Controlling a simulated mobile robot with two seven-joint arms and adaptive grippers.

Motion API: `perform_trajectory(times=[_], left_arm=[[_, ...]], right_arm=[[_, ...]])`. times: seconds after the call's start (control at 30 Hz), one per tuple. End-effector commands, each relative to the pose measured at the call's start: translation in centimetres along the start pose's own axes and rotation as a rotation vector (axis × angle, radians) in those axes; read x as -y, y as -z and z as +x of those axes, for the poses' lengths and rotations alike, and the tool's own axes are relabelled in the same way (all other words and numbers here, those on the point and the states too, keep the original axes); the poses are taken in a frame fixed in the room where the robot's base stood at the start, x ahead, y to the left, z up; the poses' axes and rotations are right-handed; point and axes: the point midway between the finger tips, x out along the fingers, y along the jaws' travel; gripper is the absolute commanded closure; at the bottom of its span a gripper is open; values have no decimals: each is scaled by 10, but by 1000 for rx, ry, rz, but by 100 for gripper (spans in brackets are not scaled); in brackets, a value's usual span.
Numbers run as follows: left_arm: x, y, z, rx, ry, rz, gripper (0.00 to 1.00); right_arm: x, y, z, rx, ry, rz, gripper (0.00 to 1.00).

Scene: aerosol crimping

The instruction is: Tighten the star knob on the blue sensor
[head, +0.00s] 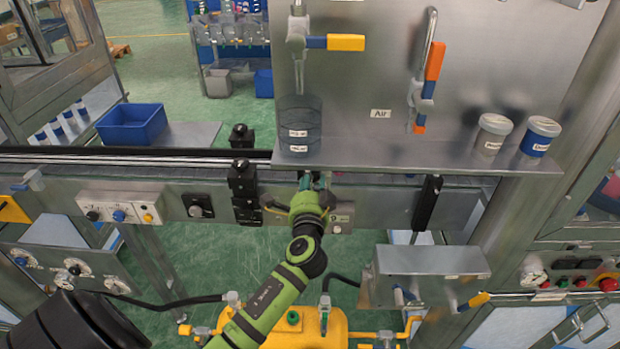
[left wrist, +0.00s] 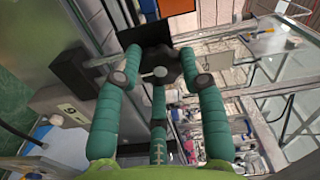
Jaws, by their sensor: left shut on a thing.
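My left gripper (head: 306,186) is at the front face of the conveyor rail, just under the steel shelf, with its arm coming up from below. In the left wrist view its green fingers (left wrist: 160,84) are closed around a dark star knob (left wrist: 168,66) with a grey round centre. A black block (left wrist: 142,42) sits directly behind the knob. In the head view the knob is hidden by the gripper. I cannot make out a blue body on the sensor in either view. My right gripper is not in view.
Black blocks (head: 243,180) stand on the rail left of the gripper, and a black upright part (head: 427,203) is to its right. The steel shelf (head: 400,157) overhangs closely. A steel box (head: 428,272) and yellow equipment (head: 340,320) are below.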

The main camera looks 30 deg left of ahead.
Motion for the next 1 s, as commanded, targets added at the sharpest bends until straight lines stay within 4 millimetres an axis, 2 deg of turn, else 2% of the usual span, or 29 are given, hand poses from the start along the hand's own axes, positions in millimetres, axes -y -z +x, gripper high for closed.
perform_trajectory(times=[0.63, 0.67, 0.7, 1.0], left_arm=[[-8, 3, -3, -10, -16, 48, 92], [-8, 3, -3, -10, -16, 48, 47], [-8, 3, -3, -9, -16, 48, 36], [-4, 1, -2, -5, -8, 47, 36]], right_arm=[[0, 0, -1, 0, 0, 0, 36], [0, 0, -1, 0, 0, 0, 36], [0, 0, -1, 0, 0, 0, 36], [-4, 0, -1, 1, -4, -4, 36]])
